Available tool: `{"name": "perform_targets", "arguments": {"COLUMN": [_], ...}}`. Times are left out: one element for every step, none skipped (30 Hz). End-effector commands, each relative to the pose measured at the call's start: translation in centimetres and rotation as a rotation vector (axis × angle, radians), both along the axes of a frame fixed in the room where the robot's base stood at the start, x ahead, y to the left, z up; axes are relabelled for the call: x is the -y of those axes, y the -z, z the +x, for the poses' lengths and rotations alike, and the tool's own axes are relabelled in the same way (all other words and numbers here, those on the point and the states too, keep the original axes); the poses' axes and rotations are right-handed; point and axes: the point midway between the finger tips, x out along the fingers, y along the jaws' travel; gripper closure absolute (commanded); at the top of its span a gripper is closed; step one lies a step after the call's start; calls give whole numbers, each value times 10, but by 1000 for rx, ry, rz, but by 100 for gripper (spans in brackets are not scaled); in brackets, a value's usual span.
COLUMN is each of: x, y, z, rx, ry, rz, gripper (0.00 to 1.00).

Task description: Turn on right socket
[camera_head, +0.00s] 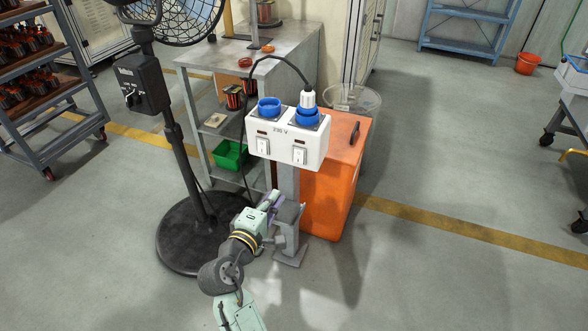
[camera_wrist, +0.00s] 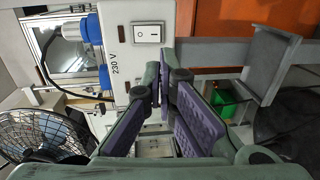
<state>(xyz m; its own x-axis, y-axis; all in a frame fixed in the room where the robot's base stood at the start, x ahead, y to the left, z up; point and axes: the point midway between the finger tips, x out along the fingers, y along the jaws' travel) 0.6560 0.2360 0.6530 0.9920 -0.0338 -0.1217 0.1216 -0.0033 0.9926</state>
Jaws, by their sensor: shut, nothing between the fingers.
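A white 230 V socket box (camera_head: 281,138) stands on a grey post, with two blue sockets on top and two white rocker switches on its front. The right switch (camera_head: 299,156) is below the right socket (camera_head: 307,117), which holds a white plug (camera_head: 308,98). The right switch also shows in the wrist view (camera_wrist: 148,34), above the fingertips; its position is unclear. The left switch (camera_head: 263,145) is hidden by the fingers in the wrist view. My gripper (camera_head: 277,198) is shut and empty, below and in front of the box, apart from the switches.
A black fan (camera_head: 141,88) stands left of the box. An orange cabinet (camera_head: 336,182) is close behind the post (camera_head: 289,217). A black cable (camera_head: 247,115) loops from the plug down the box's left side. Open floor lies to the right.

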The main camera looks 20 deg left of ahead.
Motion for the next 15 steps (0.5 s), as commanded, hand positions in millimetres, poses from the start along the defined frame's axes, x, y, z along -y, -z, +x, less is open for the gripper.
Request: {"name": "perform_targets", "arguments": {"x": [0, 0, 1, 2, 2, 1, 2, 2, 2, 3, 3, 3, 4, 4, 4], "y": [-1, 0, 0, 1, 1, 2, 2, 3, 4, 5, 5, 6, 8, 8, 9], "z": [5, 8, 13, 18, 23, 31, 37, 44, 53, 60, 66, 75, 81, 87, 95], "rx": [1, 1, 0, 0, 1, 0, 1, 1, 0, 0, 1, 0, 0, 0, 0], "ry": [1, 1, 3, 4, 3, 3, 4, 3, 3, 3, 3, 3, 3, 3, 2], "rz": [0, 0, -1, 0, 1, 0, -1, 0, 2, 0, 1, 2, 1, 1, 1], "gripper": [100, 100, 100, 100, 100, 100, 100, 100, 100, 100, 100, 100, 100, 100, 100]}}
